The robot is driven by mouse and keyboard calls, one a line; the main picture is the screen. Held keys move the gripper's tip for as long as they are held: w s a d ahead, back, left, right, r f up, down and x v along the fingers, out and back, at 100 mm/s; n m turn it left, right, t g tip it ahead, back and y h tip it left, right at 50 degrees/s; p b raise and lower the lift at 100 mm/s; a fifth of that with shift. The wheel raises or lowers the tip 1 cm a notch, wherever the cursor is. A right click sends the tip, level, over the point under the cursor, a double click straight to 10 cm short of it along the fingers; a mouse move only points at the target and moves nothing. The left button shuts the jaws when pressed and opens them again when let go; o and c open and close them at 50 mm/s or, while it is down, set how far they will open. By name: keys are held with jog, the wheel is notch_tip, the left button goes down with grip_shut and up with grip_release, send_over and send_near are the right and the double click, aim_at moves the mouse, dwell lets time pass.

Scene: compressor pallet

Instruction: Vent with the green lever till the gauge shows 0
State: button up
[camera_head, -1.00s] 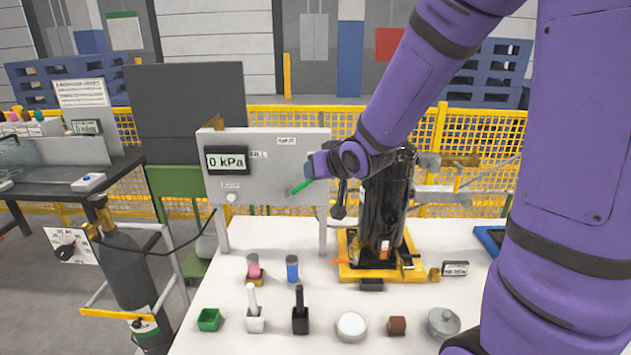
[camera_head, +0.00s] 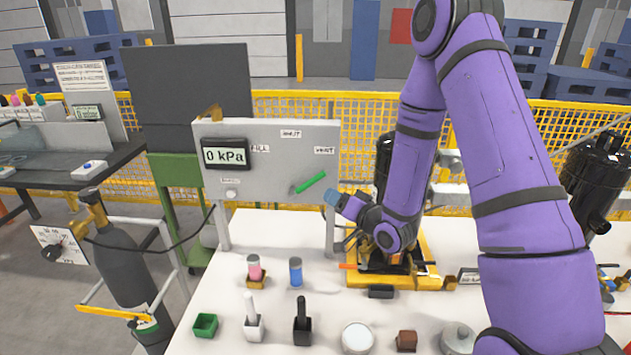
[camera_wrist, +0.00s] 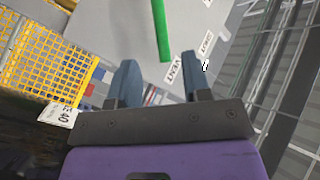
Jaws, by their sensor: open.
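The gauge (camera_head: 225,155) on the grey panel (camera_head: 270,182) reads 0 kPa in the head view. The green lever (camera_head: 311,182) slants up to the right on the panel's right half, below the label that seems to read VENT (camera_head: 325,150). My gripper (camera_head: 333,199) is just right of and below the lever, apart from it. In the wrist view the lever (camera_wrist: 161,30) stands ahead of the two open blue fingers (camera_wrist: 157,77), with nothing held between them. A VENT label (camera_wrist: 175,72) lies beside it.
The white table (camera_head: 300,222) holds small blocks, cups and a white round lid (camera_head: 357,338) in front. A dark compressor on a yellow base (camera_head: 410,272) stands behind my arm. A gas cylinder (camera_head: 120,265) is at the left. Another black vessel (camera_head: 597,175) is at the right.

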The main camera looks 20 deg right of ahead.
aim_at(310, 183)
jog(key=x, duration=1)
jog(key=shift+w+a, duration=0.1)
jog(key=shift+w, duration=0.25)
jog(key=shift+c, duration=0.3)
grip_shut()
